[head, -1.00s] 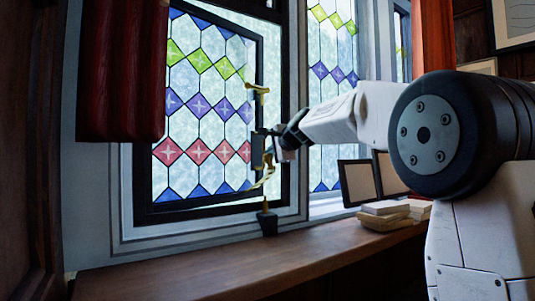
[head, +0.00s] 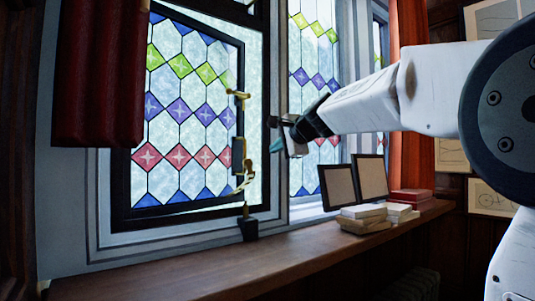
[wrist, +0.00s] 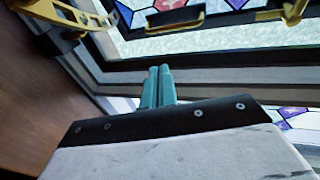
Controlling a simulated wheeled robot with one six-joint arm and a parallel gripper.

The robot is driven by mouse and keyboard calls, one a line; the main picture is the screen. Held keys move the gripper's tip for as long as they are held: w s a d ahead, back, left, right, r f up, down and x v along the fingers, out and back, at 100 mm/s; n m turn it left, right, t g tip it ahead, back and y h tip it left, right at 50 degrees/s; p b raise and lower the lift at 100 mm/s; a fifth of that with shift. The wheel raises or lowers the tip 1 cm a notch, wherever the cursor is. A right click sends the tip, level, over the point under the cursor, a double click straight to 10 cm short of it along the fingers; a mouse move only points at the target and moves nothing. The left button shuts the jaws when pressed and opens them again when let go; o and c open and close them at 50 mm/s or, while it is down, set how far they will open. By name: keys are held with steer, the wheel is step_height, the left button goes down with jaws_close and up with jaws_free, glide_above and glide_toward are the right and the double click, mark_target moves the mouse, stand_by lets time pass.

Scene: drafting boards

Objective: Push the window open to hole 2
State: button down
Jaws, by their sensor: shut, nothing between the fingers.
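The window (head: 240,120) is a stained-glass casement in a dark frame, standing at an angle to its surround, so it is partly open. A brass handle (head: 238,95) is on its right edge. A brass stay (head: 246,183) is low on that edge, above a black block (head: 248,228) on the sill. In the wrist view the shut fingers (wrist: 158,85) point toward the frame, with brass stay parts (wrist: 60,18) at upper left.
The wooden sill (head: 170,275) runs below the window. Picture frames (head: 338,187) and stacked books (head: 365,212) stand on it at right. A red curtain (head: 100,75) hangs at left. The sill left of the books is mostly clear.

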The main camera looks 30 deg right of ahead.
steer(key=w+f+m+g, duration=0.1)
steer(key=w+f+m, duration=0.1)
steer(key=w+f, duration=0.1)
steer(key=m+g+y, duration=0.2)
steer(key=m+y, duration=0.1)
steer(key=m, duration=0.9)
glide_toward(228, 182)
step_height(228, 182, down, 3)
steer(key=w, duration=0.2)
steer(key=w+a, duration=0.1)
steer(key=w, duration=0.1)
steer(key=shift+w+a+f, duration=0.1)
steer(key=shift+w+a, duration=0.2)
steer(key=shift+a, duration=0.1)
steer(key=shift+w+a, duration=0.1)
steer(key=shift+w, duration=0.2)
